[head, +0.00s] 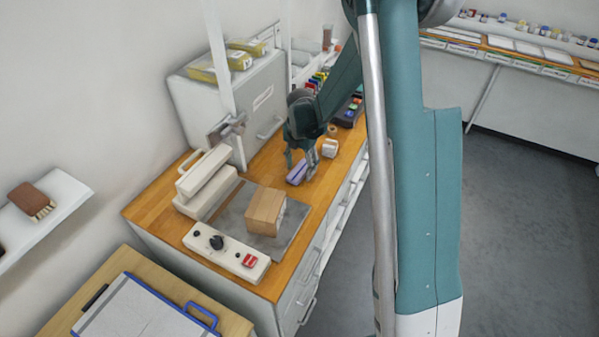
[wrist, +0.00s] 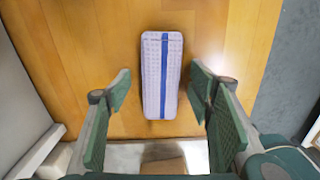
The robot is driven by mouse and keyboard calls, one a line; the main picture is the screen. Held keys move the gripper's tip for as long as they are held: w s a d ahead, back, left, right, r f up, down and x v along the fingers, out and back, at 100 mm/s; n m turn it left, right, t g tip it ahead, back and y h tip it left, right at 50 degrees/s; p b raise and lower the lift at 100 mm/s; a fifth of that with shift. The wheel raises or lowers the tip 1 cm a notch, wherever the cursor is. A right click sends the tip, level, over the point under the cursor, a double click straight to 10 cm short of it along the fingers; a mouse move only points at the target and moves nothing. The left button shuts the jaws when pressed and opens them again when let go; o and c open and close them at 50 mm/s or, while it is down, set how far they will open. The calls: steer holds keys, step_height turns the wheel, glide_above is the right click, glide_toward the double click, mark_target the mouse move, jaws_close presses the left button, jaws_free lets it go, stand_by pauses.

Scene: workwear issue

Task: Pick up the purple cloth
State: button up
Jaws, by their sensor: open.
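The purple cloth (wrist: 151,75) lies on the wooden worktop as a folded, oblong, pale purple bundle with a blue stripe along it. In the head view the cloth (head: 296,173) is small, beside the fingers and partly hidden by them. My gripper (wrist: 160,90) is open and empty, with one finger on each side of the cloth in the wrist view and a gap on both sides. In the head view my gripper (head: 300,165) points down at the worktop near the cloth. I cannot tell its exact height above the cloth.
A heat press (head: 207,180) with a cardboard box (head: 265,211) on its plate stands nearer on the worktop (head: 309,203). A roll of tape (head: 329,148) lies right of the gripper. A grey cabinet (head: 262,105) stands behind. Bare wood surrounds the cloth in the wrist view.

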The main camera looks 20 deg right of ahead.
mark_target(300, 168)
steer(key=shift+c, duration=0.3)
steer(key=c, duration=0.9)
steer(key=shift+r, duration=0.2)
steer(key=shift+r, duration=4.85)
